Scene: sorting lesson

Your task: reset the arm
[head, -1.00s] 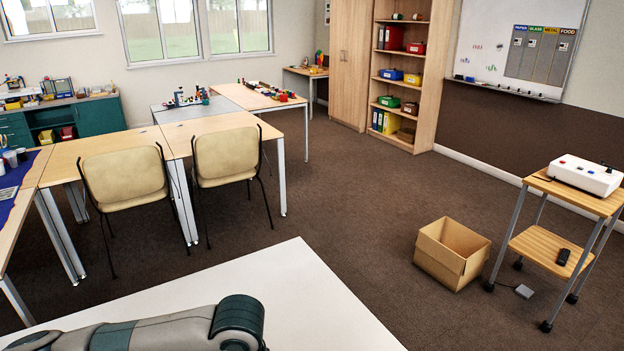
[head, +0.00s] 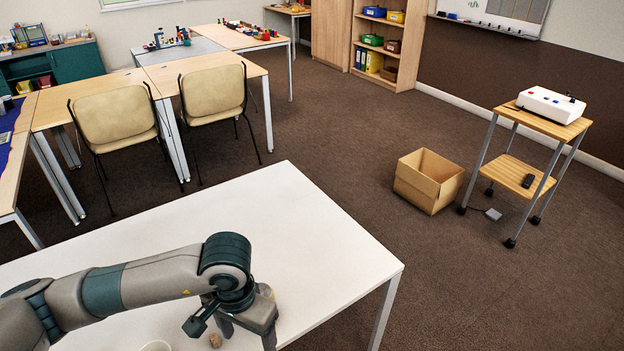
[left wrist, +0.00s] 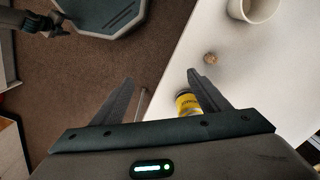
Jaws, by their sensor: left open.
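My left gripper (head: 246,338) hangs over the near edge of the white table (head: 330,235) in the head view, at the end of my left arm. In the left wrist view its two fingers (left wrist: 160,79) stand wide apart, with nothing held between them. A small yellow-labelled container (left wrist: 187,103) shows partly behind the right-hand finger; I cannot tell how far apart they are. A small brown lump (left wrist: 210,58) lies on the white table beyond that finger. A dark jointed part at the upper left of the wrist view may be my right gripper (left wrist: 45,22), unclear.
A white cup (left wrist: 252,8) stands on the table, cut off by the frame edge. An open cardboard box (head: 429,181) sits on the floor. A wooden trolley (head: 526,175) holds a white box with buttons (head: 551,104). Two chairs (head: 212,92) stand at desks.

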